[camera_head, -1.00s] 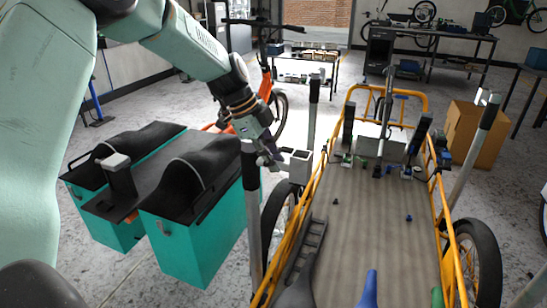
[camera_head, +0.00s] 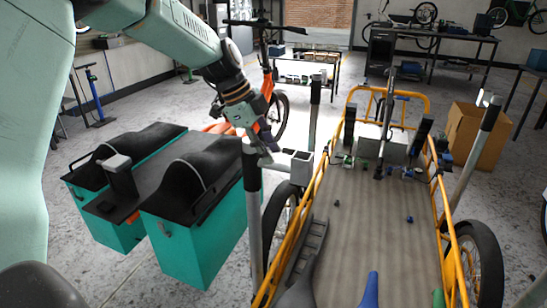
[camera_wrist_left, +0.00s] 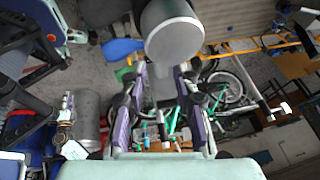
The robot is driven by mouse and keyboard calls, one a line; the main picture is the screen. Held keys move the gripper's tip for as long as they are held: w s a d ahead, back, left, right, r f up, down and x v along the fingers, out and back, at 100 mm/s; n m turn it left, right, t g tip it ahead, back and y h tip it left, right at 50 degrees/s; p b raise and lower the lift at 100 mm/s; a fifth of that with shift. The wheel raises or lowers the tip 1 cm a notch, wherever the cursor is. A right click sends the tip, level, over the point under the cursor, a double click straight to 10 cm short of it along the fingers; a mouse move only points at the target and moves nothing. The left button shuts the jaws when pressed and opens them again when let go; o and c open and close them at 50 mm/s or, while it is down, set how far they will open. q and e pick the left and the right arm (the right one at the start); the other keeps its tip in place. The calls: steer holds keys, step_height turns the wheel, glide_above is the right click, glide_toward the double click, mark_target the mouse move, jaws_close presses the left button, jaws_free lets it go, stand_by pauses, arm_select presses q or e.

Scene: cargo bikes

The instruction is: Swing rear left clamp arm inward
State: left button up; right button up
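The cargo bike's bed (camera_head: 362,220) has upright metal posts with black tops along its sides. The near left post (camera_head: 253,215) stands beside the left rail, with a light grey arm (camera_head: 284,164) and a square block (camera_head: 301,168) just right of its top. My left gripper (camera_head: 266,155) is at this arm, close behind the post's top. In the left wrist view its two purple-grey fingers (camera_wrist_left: 160,78) are apart, with a grey piece between them; contact is unclear. A large round grey end (camera_wrist_left: 175,40) fills the space beyond. My right gripper is not in view.
Teal panniers with black covers (camera_head: 190,235) stand left of the post. The yellow rail (camera_head: 300,225) and a wheel (camera_head: 280,215) are close to the right. A cardboard box (camera_head: 477,135) stands right of the bike. Open floor lies at the left.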

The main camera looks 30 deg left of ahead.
arm_select(q)
steer(key=v, duration=0.8)
steer(key=shift+s+r, duration=0.15)
steer(key=shift+r, duration=0.15)
steer(key=shift+a, duration=0.15)
